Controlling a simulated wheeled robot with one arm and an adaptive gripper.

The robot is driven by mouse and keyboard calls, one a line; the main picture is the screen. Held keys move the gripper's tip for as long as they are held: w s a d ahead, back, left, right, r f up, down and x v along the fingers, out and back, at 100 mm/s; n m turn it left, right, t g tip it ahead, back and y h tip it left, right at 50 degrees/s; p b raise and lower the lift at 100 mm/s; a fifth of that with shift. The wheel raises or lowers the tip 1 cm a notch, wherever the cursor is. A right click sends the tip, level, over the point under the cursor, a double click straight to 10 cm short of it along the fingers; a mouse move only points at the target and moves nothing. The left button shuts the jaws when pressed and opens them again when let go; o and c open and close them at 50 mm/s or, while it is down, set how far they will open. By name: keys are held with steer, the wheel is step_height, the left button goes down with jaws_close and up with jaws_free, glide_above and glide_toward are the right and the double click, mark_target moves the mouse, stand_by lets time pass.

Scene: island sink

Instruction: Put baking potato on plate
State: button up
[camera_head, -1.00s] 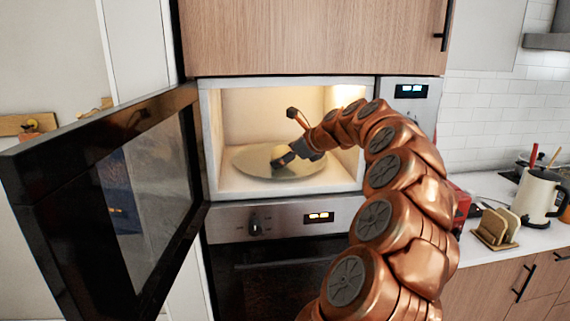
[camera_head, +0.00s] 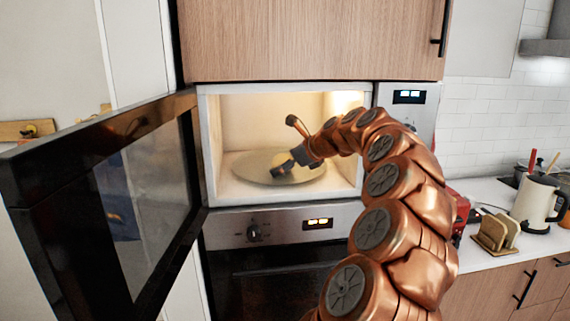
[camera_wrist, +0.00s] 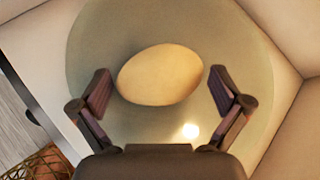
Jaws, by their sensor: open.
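The baking potato (camera_wrist: 160,75) is a pale yellow oval. In the wrist view it lies on the round turntable plate (camera_wrist: 240,60) inside the lit microwave. My gripper (camera_wrist: 160,90) is open, with one finger on each side of the potato and a visible gap to both. In the head view my gripper (camera_head: 283,170) reaches into the microwave over the turntable plate (camera_head: 250,162). There the potato is mostly hidden behind the gripper. I see no other plate for certain.
The microwave (camera_head: 210,150) has close side walls around my arm. Its dark door (camera_head: 100,190) stands open to the left. On the right counter are a toast rack (camera_head: 495,232), a cream kettle (camera_head: 535,203) and a red appliance (camera_head: 460,215).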

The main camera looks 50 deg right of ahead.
steer(key=b+v, duration=0.2)
steer(key=v, duration=1)
steer(key=shift+b, duration=0.35)
